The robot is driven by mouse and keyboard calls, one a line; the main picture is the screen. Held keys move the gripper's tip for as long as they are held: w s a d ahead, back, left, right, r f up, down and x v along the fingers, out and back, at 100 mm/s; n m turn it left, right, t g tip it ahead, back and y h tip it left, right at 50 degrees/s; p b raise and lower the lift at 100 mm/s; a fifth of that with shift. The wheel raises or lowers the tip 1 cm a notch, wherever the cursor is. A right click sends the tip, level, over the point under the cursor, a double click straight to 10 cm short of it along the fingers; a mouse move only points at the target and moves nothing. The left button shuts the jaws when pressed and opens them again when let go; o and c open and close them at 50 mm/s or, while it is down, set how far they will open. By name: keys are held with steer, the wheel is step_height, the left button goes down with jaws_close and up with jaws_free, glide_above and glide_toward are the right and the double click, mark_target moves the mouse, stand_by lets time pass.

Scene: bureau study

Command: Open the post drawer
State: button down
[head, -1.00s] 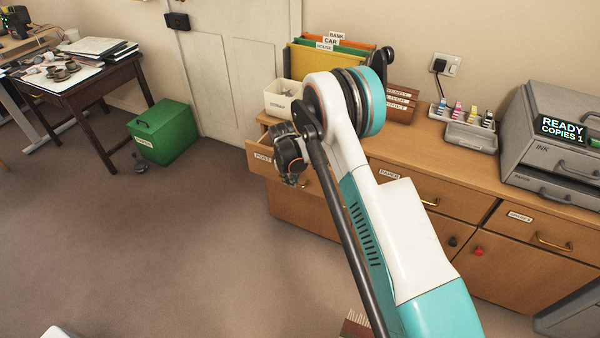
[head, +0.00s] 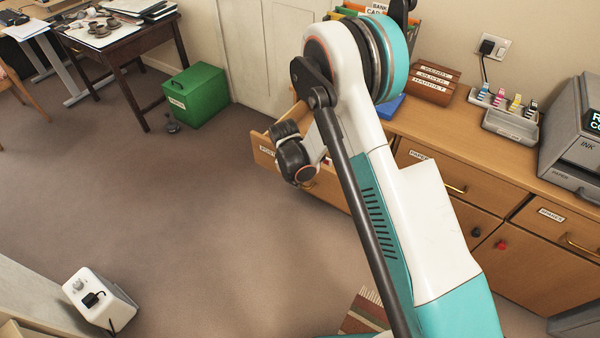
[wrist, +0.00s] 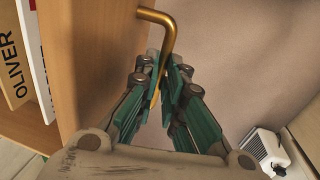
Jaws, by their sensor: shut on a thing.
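The post drawer (head: 265,148) is a wooden drawer at the left end of the sideboard, with a label on its front. It stands pulled out, with part of its inside showing in the head view. In the wrist view its front panel (wrist: 85,75) runs down the left side, and the brass handle (wrist: 170,30) sticks out from it. My gripper (wrist: 168,75) is shut on the lower part of this handle. In the head view my wrist hangs in front of the drawer and hides part of its front; the fingertips are hidden there.
Other drawers (head: 455,180) lie to the right. A green box (head: 195,95) stands on the floor by a dark table. A white device (head: 100,300) is at lower left. Open carpet lies left of the drawer.

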steer(key=shift+s+a, duration=0.3)
steer(key=shift+s, duration=0.05)
steer(key=c, duration=1.7)
jaws_free()
steer(key=r, duration=0.4)
steer(key=s+a+r, duration=0.1)
steer(key=r, duration=0.6)
steer(key=shift+s+a+r, duration=0.15)
steer(key=shift+s+r, duration=0.25)
